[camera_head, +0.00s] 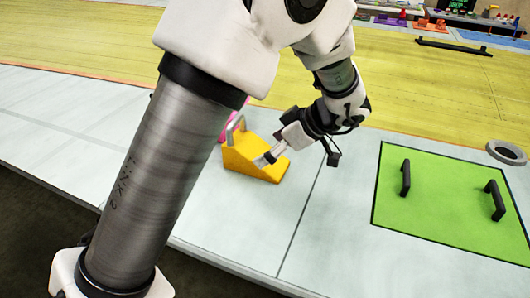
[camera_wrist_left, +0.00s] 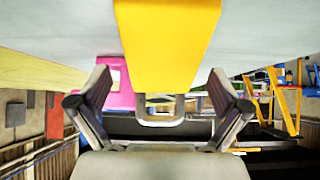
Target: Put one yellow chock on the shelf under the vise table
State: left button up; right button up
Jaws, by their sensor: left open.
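A yellow wedge-shaped chock (camera_head: 240,164) with a grey handle (camera_head: 236,127) rests on the pale table top, left of the green panel. My left gripper (camera_head: 266,156) is at the chock's right side, overlapping it in the head view. In the left wrist view the chock (camera_wrist_left: 168,45) fills the top middle, with its handle (camera_wrist_left: 160,120) below it. The open fingers of my left gripper (camera_wrist_left: 160,82) stand to either side of the chock, with gaps showing. My right gripper is out of view. I cannot make out the vise table or its shelf.
A green panel (camera_head: 440,212) with two black handles lies to the right. A grey ring (camera_head: 506,152) is beyond it. A pink object (camera_wrist_left: 117,82) is close behind the chock. A black bar (camera_head: 454,47) lies on the yellow surface farther back.

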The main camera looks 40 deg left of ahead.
aim_at(257, 150)
pick_arm(q)
jog(key=x, duration=0.5)
jog(key=shift+s+a+r+p, duration=0.3)
jog(key=shift+a+p, duration=0.1)
jog(key=shift+a, duration=0.15)
jog(key=shift+a+f, duration=0.1)
jog(key=shift+f, duration=0.1)
jog(key=shift+r, duration=0.1)
jog(key=shift+c, duration=0.7)
jog(key=shift+s, duration=0.15)
jog(key=c, duration=1.5)
jog(key=shift+r, duration=0.1)
jog(key=shift+c, duration=0.2)
